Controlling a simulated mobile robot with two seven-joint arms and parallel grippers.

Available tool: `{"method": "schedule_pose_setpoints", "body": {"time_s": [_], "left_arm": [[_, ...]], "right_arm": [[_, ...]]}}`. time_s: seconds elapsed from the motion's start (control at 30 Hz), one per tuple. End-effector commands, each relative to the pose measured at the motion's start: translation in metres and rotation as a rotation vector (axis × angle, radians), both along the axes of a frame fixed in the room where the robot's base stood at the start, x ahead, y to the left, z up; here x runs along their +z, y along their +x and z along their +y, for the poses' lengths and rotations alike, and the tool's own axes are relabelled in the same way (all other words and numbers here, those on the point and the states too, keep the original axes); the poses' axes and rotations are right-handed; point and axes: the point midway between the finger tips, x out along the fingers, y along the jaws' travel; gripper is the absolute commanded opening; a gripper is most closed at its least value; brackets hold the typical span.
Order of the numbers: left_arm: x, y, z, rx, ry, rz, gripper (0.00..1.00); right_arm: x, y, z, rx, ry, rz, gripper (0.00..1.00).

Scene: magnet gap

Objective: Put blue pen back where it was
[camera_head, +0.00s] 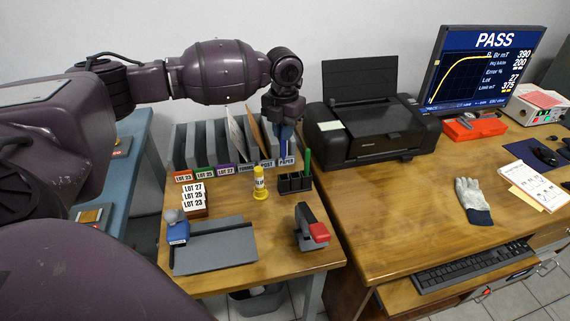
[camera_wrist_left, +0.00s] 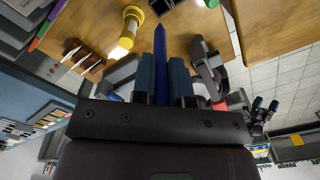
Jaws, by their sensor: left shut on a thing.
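My left gripper (camera_head: 284,142) is shut on the blue pen (camera_wrist_left: 160,48). In the left wrist view the pen sticks out, tip first, between the two dark blue fingers (camera_wrist_left: 161,78). In the head view the gripper hangs over the back of the small table, in front of the file sorter and above and slightly behind the black pen holder (camera_head: 294,183). A green pen (camera_head: 307,162) stands upright in the holder's right back part. The blue pen is apart from the holder as far as I can tell. My right gripper is not in view.
The file sorter (camera_head: 208,145) is behind, the black printer (camera_head: 370,130) at right. Lot label blocks (camera_head: 194,199), a blue stamp (camera_head: 177,230) and a grey pad (camera_head: 225,247) fill the left.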

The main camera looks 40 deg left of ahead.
Motion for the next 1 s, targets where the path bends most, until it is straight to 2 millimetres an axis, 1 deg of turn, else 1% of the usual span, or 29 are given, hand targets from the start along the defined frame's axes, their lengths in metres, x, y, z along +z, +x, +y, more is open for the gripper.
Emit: {"method": "schedule_pose_setpoints", "body": {"time_s": [0.03,0.1,0.2,0.47,0.57,0.7,0.8,0.9,1.0], "left_arm": [[-0.014,0.000,0.000,0.000,0.000,0.006,0.00],[-0.027,-0.001,0.000,0.000,0.000,0.006,0.00],[-0.041,0.000,0.000,0.000,0.000,0.003,0.00],[-0.054,0.000,0.000,0.000,-0.001,0.001,0.00],[-0.066,0.000,0.000,0.000,0.000,0.003,0.00],[-0.090,0.000,-0.001,0.000,0.000,0.004,0.00],[-0.104,-0.001,-0.001,0.000,-0.001,0.004,0.00],[-0.108,0.000,0.000,0.000,0.000,0.001,0.00],[-0.107,0.000,0.000,0.000,0.000,0.000,0.00]], "right_arm": [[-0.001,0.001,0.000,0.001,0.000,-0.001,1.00],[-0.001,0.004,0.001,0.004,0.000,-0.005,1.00],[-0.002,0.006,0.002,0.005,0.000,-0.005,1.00],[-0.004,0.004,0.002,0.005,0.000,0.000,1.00],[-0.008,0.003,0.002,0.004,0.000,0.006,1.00],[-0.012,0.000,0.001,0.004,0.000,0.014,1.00],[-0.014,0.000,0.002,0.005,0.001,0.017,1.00],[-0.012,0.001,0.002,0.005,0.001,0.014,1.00],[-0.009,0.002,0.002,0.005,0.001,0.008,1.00]]}}
